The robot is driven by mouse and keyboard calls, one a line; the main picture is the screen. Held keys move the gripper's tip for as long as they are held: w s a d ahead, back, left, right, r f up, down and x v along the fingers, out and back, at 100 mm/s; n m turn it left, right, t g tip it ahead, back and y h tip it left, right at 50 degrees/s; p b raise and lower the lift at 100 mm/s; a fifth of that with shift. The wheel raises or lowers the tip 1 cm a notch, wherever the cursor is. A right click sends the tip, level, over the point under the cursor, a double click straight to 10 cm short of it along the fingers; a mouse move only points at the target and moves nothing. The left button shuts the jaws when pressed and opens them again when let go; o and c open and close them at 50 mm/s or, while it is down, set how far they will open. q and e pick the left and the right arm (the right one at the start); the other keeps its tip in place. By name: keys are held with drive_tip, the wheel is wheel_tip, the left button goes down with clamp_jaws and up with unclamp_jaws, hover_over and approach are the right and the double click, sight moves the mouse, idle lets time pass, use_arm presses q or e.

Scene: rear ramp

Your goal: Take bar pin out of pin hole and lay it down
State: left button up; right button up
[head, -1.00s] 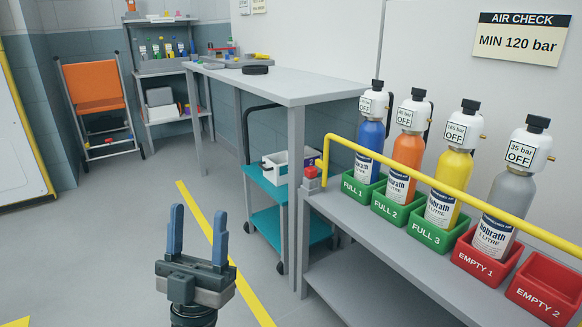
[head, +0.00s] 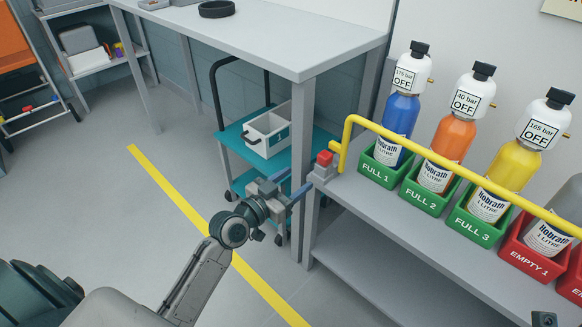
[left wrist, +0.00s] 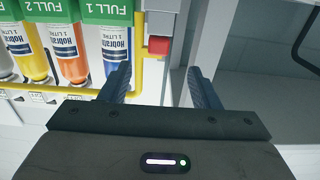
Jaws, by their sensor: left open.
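A red-topped pin (head: 324,158) sits in a grey block (head: 322,175) at the near-left corner of the bench, beside the bent end of the yellow bar (head: 440,160). The red top also shows in the left wrist view (left wrist: 159,45), ahead of and roughly midway between my fingers. My left gripper (head: 300,180) is open and empty, reaching toward the block with its blue fingers just short of the pin. In the left wrist view the two fingers (left wrist: 159,72) stand apart with nothing between them.
Bottles stand in green crates (head: 427,198) and red crates (head: 530,258) behind the bar. A tall grey table (head: 290,60) stands behind the pin, with a teal trolley (head: 233,140) holding a white bin under it. The bench's lower shelf (head: 360,285) looks empty.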

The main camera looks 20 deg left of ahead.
sight(321, 161)
use_arm(q)
drive_tip(key=b+x, duration=0.1)
drive_tip(key=x, duration=0.9)
drive_tip(key=shift+w+d, duration=0.2)
drive_tip(key=shift+c, duration=0.3)
clamp_jaws()
